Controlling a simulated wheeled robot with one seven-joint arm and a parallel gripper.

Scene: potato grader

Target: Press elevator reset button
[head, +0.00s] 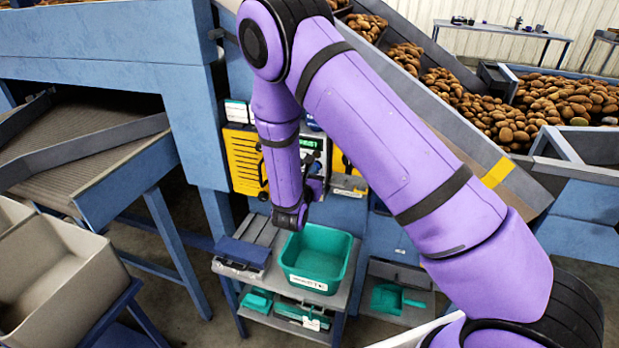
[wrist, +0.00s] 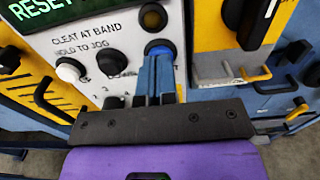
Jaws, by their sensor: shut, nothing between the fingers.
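The control panel (wrist: 115,30) fills the upper left of the wrist view. Its green-on-black display (wrist: 38,12) reads "RESE", cut off by the frame edge. Below the lettering "CLEAT AT BAND" and "HOLD TO JOG" sit a white button (wrist: 70,69) and a black knob (wrist: 111,62). A blue button (wrist: 159,47) is at the right. My gripper (wrist: 160,60) is shut and empty, its fingertips right at the blue button; I cannot tell whether they touch. No label for the blue button is readable. In the head view my arm hides most of the panel (head: 308,143).
Yellow panels with black handles (head: 245,160) flank the control panel. Below my gripper, a teal bin (head: 318,272) stands on a grey cart. Blue machine frame (head: 200,120) rises at the left. A potato-laden conveyor (head: 520,190) runs at the right behind my arm.

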